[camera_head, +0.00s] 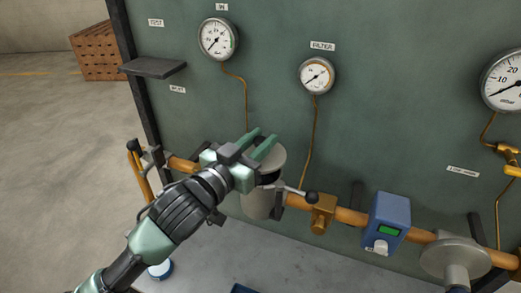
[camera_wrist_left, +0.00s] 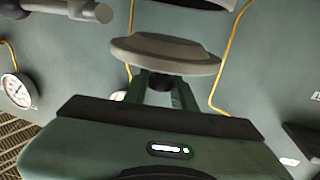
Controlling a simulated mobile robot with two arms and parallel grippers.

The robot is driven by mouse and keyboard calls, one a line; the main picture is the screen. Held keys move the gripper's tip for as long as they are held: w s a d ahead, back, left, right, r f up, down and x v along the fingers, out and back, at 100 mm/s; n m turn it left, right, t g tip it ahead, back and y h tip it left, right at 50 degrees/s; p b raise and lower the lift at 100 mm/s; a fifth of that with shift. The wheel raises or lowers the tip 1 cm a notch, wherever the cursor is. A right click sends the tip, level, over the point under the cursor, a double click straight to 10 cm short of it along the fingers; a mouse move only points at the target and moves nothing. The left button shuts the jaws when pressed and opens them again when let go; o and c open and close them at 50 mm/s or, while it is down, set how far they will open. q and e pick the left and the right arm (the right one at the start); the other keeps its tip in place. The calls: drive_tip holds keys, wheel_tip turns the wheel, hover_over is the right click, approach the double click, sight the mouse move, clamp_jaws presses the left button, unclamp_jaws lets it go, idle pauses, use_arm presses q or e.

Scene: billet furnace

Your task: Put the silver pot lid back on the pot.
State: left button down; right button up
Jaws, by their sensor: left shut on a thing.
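My left gripper (camera_head: 257,144) is shut on the dark knob of the silver pot lid (camera_head: 276,162). The lid is a grey disc, partly hidden behind the fingers. In the left wrist view the lid (camera_wrist_left: 165,54) sits at the fingertips, with its dark knob (camera_wrist_left: 160,83) between them. The silver pot (camera_head: 258,204) is a grey cylinder by the copper pipe, just below the gripper. The gripper and lid hide its top, so I cannot tell from the head view whether the lid touches it. In the wrist view a dark-bottomed round shape, perhaps the pot (camera_wrist_left: 200,4), shows apart beyond the lid.
A lever with a black ball (camera_head: 311,198) sticks out right of the pot. A copper pipe (camera_head: 350,216) runs along the green panel, with a blue box (camera_head: 386,222) on it. A small shelf (camera_head: 153,67) juts out at upper left. Gauges hang above.

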use_arm(q)
wheel_tip(320, 180, down, 3)
drive_tip(key=shift+r, duration=0.2)
drive_tip(key=shift+f, duration=0.3)
use_arm(e)
drive_tip(key=shift+s+r, duration=0.2)
drive_tip(key=shift+s, duration=0.55)
use_arm(q)
drive_tip(key=shift+f, duration=0.15)
drive_tip(key=shift+f, duration=0.25)
drive_tip(key=c, duration=1.1)
unclamp_jaws()
drive_tip(key=shift+f, duration=0.1)
drive_tip(key=shift+c, duration=0.2)
use_arm(e)
drive_tip(key=shift+w+a+f, duration=0.1)
drive_tip(key=shift+f, duration=0.05)
